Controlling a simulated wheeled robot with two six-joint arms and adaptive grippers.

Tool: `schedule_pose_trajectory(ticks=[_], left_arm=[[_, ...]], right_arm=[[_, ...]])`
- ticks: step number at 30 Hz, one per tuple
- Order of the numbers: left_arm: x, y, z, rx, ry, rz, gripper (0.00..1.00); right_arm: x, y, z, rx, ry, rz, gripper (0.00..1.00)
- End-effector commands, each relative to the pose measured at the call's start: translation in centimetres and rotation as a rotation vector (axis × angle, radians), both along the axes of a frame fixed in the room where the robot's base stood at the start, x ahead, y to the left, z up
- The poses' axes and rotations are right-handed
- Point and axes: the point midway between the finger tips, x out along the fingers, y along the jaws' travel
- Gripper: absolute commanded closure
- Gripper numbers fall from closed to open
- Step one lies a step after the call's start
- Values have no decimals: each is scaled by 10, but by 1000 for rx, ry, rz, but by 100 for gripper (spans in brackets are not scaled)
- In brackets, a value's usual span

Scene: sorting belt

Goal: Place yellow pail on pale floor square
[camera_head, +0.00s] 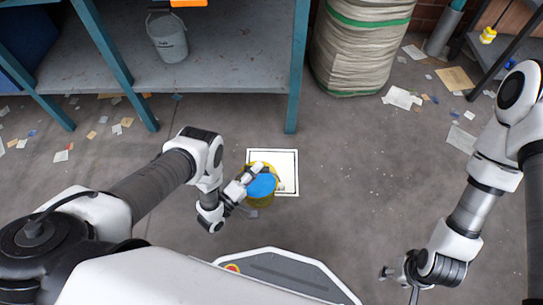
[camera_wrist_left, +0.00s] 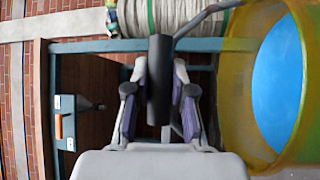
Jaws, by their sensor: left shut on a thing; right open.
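The yellow pail (camera_head: 262,196), with blue inside its top, is at the lower left part of the pale floor square (camera_head: 287,158), which has a thin dark border. The pail covers part of the square; whether it touches the floor I cannot tell. My left gripper (camera_head: 248,179) is at the pail's upper left, shut on its dark handle grip. In the left wrist view my left gripper (camera_wrist_left: 160,105) has this grip between its fingers, and the pail (camera_wrist_left: 237,90) is at the right. My right gripper (camera_head: 399,283) is open and empty at the lower right.
A grey-blue bench (camera_head: 240,65) with teal legs stands behind, with a grey bucket (camera_head: 168,40) on its lower shelf. A large pale sack (camera_head: 357,50) stands right of it. Paper scraps lie about. The floor right of the square is mostly clear.

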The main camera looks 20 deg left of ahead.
Motion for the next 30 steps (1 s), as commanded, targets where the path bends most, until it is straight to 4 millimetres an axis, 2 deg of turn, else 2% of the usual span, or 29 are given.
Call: schedule_pose_trajectory(ticks=[1, 5, 9, 11, 15, 19, 24, 30], left_arm=[[9, -1, -12, -1, -5, 0, 100], [26, -2, -15, -1, -4, 1, 100], [53, -4, -17, -1, -6, 0, 100], [68, -5, -11, 0, -9, -1, 100], [100, -7, -13, 0, -8, 0, 100], [122, -9, -14, 0, -5, 0, 100], [133, -9, -16, -1, -2, 0, 100], [133, -9, -48, -1, -2, 0, 100]], right_arm=[[0, 0, -24, 0, 0, 0, 50], [0, 0, -56, 0, 0, 0, 50], [0, 0, -88, 0, 0, 0, 50], [0, 0, -90, 0, 1, 0, 50], [0, 0, -102, 0, 0, 0, 50], [0, 0, -110, 0, 0, 0, 50], [0, 0, -116, 0, 0, 0, 50], [1, 0, -140, 0, -2, -4, 50]])
